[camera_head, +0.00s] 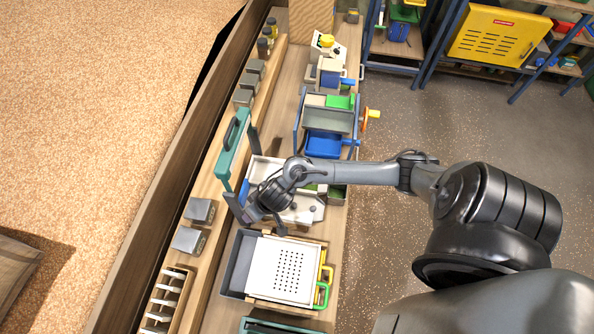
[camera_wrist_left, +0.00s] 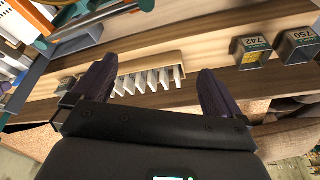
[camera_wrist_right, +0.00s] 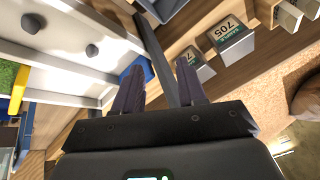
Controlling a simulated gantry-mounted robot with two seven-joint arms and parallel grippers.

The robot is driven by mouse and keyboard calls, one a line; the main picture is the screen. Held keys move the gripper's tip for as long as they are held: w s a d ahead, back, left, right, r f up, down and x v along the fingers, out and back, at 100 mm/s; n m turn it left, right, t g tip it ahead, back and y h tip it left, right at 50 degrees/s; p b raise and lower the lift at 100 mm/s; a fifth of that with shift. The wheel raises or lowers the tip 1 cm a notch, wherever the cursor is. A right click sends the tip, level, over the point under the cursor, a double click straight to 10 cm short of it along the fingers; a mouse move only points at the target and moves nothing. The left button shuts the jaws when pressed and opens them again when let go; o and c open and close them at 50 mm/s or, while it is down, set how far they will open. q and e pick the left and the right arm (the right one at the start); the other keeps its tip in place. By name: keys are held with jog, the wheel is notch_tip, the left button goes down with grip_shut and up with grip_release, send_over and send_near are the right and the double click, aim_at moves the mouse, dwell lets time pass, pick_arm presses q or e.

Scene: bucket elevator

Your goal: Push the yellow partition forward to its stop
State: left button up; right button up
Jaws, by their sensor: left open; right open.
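In the right wrist view a yellow piece (camera_wrist_right: 18,90) shows at the left edge, beside green material and a white tray (camera_wrist_right: 75,50) with dark knobs; I cannot tell if it is the partition. In the head view the white tray (camera_head: 308,214) is partly hidden by my right arm. My right gripper (camera_head: 262,215) hangs at the tray's left side, open. In its wrist view, a grey bar (camera_wrist_right: 157,45) passes between or behind the fingers (camera_wrist_right: 158,78); contact is unclear. My left gripper (camera_wrist_left: 157,70) is open and empty, seen only in its own wrist view, facing a slotted rack (camera_wrist_left: 150,80).
A teal-handled frame (camera_head: 234,142) stands behind the tray. Below is a box with a perforated white plate (camera_head: 284,270) and yellow and green handles. Blue and green bins (camera_head: 328,120) stand above.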

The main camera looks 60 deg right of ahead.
jog(key=d+m+g, duration=0.1)
jog(key=d+m, duration=0.2)
jog(key=d, duration=0.4)
jog(key=s+d+r+m+g+h+b, duration=0.1)
jog(key=d+m, duration=0.3)
jog(key=d, duration=0.4)
jog(key=s+d+m+g, duration=0.1)
jog(key=d+m+g, duration=0.2)
jog(key=d, duration=0.5)
jog(key=shift+s+d+r+m+h, duration=0.15)
jog(key=shift+s+r+m+h, duration=0.15)
jog(key=shift+m, duration=0.4)
notch_tip(320, 180, down, 8)
jog(key=b, duration=0.4)
jog(key=shift+r, duration=0.1)
jog(key=shift+f, duration=0.95)
jog(key=c, duration=0.6)
grip_shut()
